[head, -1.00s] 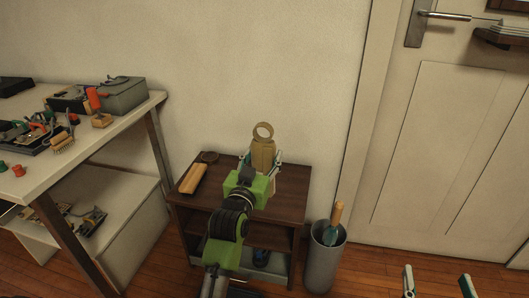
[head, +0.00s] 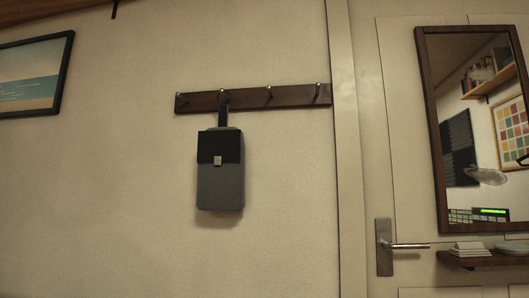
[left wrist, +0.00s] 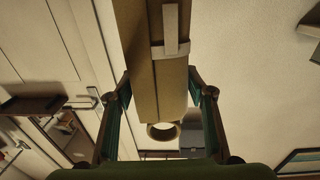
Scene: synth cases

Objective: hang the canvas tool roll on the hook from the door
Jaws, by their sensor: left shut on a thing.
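The tan canvas tool roll (left wrist: 140,50) shows in the left wrist view, with a light strap and a ring at its lower end. My left gripper (left wrist: 160,78) is shut on it, a finger on each side. Wall shows through the ring. In the head view a dark wooden rail (head: 245,99) carries several metal hooks. The hook nearest the door (head: 318,88) is bare, as are the one left of it (head: 268,91) and the leftmost one (head: 179,96). Neither gripper shows in the head view; my right gripper is in no current view.
A grey bag with a black flap (head: 220,185) hangs by a ring from the second hook from the left. Right of the rail are the door frame (head: 348,150), the door handle (head: 408,246), a mirror (head: 428,130) and a small shelf (head: 480,260). Wall below the right hooks is clear.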

